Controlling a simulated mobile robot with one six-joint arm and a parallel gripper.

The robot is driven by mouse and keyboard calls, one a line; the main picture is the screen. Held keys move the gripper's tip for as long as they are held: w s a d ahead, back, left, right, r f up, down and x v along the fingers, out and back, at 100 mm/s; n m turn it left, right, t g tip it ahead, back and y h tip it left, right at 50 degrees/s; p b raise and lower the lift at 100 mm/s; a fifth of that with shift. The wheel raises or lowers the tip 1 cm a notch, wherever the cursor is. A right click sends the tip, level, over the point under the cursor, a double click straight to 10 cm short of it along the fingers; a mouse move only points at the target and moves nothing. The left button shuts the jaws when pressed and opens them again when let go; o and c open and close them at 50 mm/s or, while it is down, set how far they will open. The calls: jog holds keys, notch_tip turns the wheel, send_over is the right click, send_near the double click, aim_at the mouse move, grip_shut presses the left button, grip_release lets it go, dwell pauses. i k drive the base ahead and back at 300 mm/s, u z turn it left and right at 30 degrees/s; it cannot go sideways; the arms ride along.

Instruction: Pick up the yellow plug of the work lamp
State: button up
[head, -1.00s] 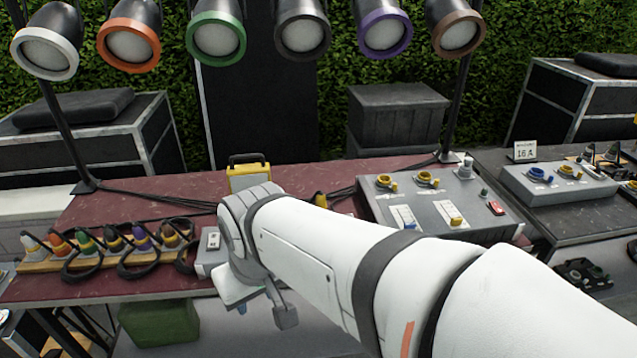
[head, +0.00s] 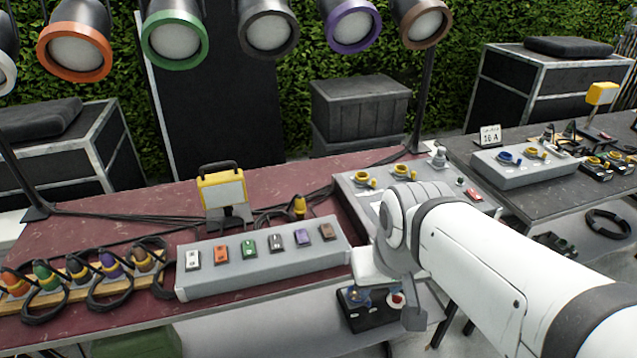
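The work lamp (head: 222,188), yellow-framed with a pale panel and dark handle, stands on the dark red table behind the switch box. A yellow plug (head: 299,206) with a dark cable stands just right of it, behind the box. My gripper (head: 388,290) hangs at the table's front edge, right of the switch box, well to the right and in front of the plug. It is apart from the plug. The wrist hides much of the fingers, so I cannot tell how far they are open.
A grey switch box (head: 262,262) with coloured rockers lies between the table front and the plug. Several coloured plugs sit in a wooden rack (head: 75,272) at left. A grey socket panel (head: 360,188) stands right of the plug. Stage lamps (head: 270,32) hang above.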

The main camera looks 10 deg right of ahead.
aim_at(300, 209)
jog(key=i, duration=1)
jog(key=z, duration=0.05)
